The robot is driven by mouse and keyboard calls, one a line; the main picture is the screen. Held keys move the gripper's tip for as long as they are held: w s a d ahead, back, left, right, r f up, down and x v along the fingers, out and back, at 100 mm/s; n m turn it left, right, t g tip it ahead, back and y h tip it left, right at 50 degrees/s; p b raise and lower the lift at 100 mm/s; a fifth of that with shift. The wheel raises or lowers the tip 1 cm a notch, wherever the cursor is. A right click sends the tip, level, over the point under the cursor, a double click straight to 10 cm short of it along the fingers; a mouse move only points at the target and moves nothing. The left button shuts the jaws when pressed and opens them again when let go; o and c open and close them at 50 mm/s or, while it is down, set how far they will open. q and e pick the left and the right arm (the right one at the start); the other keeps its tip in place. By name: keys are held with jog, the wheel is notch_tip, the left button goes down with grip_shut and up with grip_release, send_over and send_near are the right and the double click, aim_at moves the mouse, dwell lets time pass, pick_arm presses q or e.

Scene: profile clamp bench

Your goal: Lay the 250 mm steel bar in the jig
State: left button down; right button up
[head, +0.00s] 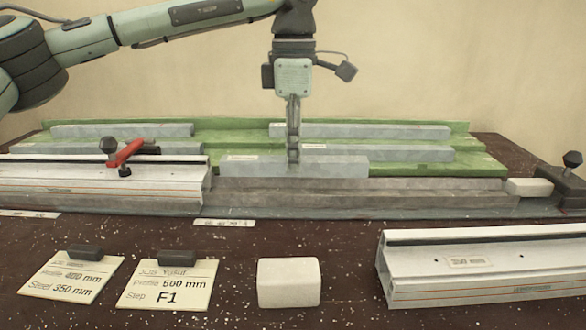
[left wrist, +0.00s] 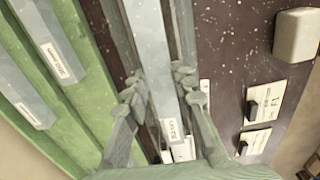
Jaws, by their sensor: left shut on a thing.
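My left gripper (head: 293,158) points down and is shut on a light grey steel bar (head: 240,167). The left wrist view shows the bar (left wrist: 150,50) running lengthwise between the two fingers, with a small white label on it. The bar lies level over the grey channel of the jig (head: 440,190), at its back left; I cannot tell whether it touches the jig. A white aluminium profile (head: 90,180) occupies the jig's left part, with a red-handled clamp (head: 125,155) over it. A black end stop (head: 572,185) with a pale block (head: 530,187) is at the right end. My right gripper is not in view.
A green stepped rack (head: 480,160) behind holds several grey bars (head: 385,131). In front are two paper cards (head: 70,278) (head: 168,285) with dark weights, a white block (head: 288,283) and another aluminium profile (head: 490,262) at right. The speckled dark table between them is partly clear.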

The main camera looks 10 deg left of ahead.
pick_arm(q)
notch_tip(320, 180, down, 3)
jog(key=shift+f, duration=0.15)
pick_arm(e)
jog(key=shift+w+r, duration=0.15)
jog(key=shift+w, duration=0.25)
pick_arm(q)
jog(key=shift+f, duration=0.15)
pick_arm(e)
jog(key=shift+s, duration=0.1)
pick_arm(q)
jog(key=shift+f, duration=0.1)
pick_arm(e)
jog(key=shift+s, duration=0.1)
pick_arm(q)
jog(key=shift+f, duration=0.1)
jog(key=c, duration=1.6)
grip_release()
jog(key=o, duration=0.3)
jog(key=shift+o, duration=0.2)
jog(key=shift+a, duration=0.1)
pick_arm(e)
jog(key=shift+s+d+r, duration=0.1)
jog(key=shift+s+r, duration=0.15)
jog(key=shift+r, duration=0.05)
